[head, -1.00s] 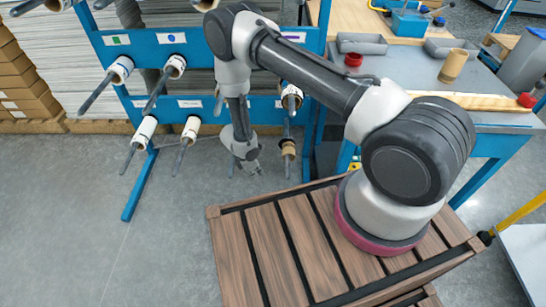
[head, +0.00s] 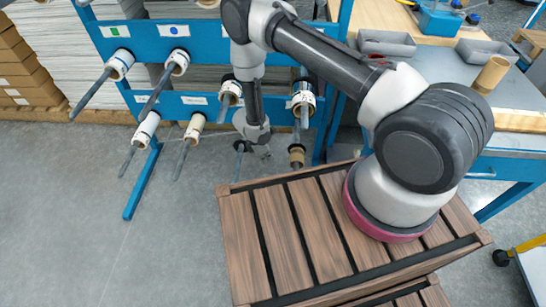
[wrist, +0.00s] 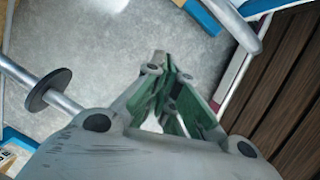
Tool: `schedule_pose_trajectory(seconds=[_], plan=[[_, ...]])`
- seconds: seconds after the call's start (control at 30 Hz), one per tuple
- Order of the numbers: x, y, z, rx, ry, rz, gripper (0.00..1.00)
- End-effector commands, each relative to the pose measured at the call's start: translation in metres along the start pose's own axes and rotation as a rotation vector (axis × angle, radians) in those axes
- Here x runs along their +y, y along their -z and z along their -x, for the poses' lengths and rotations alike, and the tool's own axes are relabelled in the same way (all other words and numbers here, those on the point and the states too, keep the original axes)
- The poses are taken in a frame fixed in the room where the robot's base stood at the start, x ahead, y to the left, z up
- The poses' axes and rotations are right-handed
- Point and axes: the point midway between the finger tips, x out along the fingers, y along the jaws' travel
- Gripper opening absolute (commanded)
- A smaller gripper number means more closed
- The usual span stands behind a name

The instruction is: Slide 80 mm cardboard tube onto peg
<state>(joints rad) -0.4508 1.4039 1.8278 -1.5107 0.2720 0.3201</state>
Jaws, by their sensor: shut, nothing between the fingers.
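A tan cardboard tube (head: 491,74) stands upright on the grey bench at the right in the head view. A brown cardboard ring or tube (head: 297,155) sits on a lower-row peg right of my gripper. I cannot tell which is the 80 mm tube. A bare-looking peg (head: 240,150) with a dark collar is just left of my gripper; a rod with a dark disc (wrist: 48,90) shows at the left of the wrist view. My gripper (head: 264,153) hangs low before the rack, small and partly blurred. In the wrist view its green-padded fingers (wrist: 168,100) are shut and empty.
The blue rack (head: 185,45) carries several pegs with white-and-brown rolls jutting toward me. My slatted wooden deck (head: 290,240) is in front. Grey trays (head: 386,44) and a blue box (head: 440,20) are on the bench. The floor at left is clear.

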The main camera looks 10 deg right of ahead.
Motion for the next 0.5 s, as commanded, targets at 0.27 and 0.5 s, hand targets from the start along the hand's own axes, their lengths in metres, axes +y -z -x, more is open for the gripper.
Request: schedule_pose_trajectory(seconds=[0.27,0.5], plan=[[-0.001,-0.001,-0.059,-0.001,0.003,-0.002,0.00],[0.000,-0.017,-0.092,-0.001,0.002,-0.004,0.00]])
